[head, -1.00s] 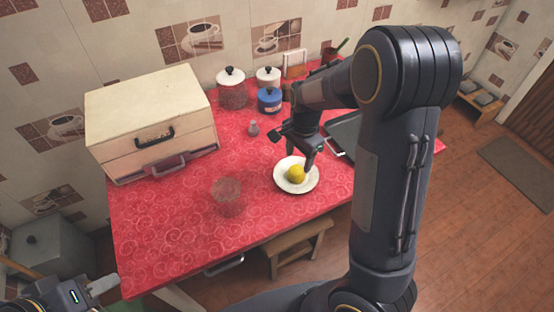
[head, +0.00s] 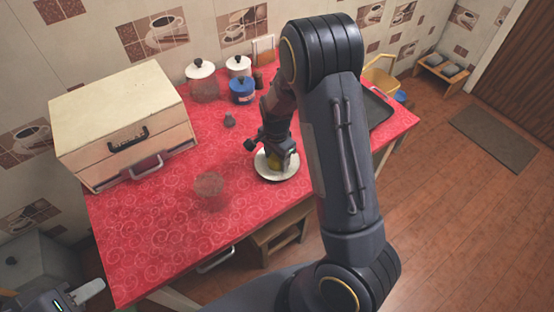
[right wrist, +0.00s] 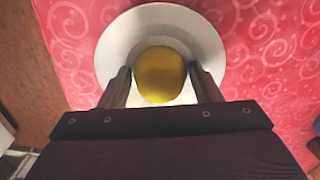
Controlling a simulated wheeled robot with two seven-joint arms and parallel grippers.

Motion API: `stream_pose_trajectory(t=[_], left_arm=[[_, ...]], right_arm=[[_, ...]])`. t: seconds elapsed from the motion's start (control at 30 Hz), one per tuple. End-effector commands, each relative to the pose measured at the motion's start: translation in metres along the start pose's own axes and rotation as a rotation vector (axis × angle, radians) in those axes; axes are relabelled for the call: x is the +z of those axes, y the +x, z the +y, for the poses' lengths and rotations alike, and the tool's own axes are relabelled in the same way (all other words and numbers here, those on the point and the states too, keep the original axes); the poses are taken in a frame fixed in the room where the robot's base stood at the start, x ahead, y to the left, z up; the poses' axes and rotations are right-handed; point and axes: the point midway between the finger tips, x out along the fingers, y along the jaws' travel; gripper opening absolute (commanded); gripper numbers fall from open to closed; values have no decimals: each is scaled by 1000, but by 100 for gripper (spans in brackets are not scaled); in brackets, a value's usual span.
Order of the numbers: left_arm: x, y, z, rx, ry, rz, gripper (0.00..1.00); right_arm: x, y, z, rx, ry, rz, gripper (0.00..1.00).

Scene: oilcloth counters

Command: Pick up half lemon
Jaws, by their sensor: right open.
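The half lemon (right wrist: 160,75) is yellow and sits on a white plate (right wrist: 110,50) in the right wrist view. In the head view the plate (head: 265,175) is on the red counter, and the lemon is mostly hidden behind my right gripper (head: 277,163). My right gripper (right wrist: 160,88) is open, with one finger on each side of the lemon; I cannot tell whether the fingers touch it. My left gripper (head: 85,292) is at the lower left corner of the head view, away from the plate, and its jaw state is unclear.
A clear glass (head: 211,188) stands left of the plate. A cream bread box (head: 125,120) is at the left. Lidded jars (head: 203,82), a blue pot (head: 242,91) and a small shaker (head: 229,120) stand behind. A dark tray (head: 377,108) lies right of my arm.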

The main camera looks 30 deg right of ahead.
Motion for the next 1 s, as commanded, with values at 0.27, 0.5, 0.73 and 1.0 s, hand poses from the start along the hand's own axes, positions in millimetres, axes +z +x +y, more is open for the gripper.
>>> stream_pose_trajectory(t=[0.27, 0.5, 0.73, 1.0], left_arm=[[0, 0, 0, 0, 0, 0, 36], [0, 0, 0, 0, 0, 0, 36], [1, 2, -1, 0, 0, 0, 36], [-1, -2, 1, 0, 0, 0, 36]], right_arm=[[0, 0, 0, 0, 0, 0, 29], [0, -2, 0, 0, 0, 0, 29], [0, -22, -1, -5, -2, 1, 29], [8, -84, 40, -8, -3, -3, 29]])
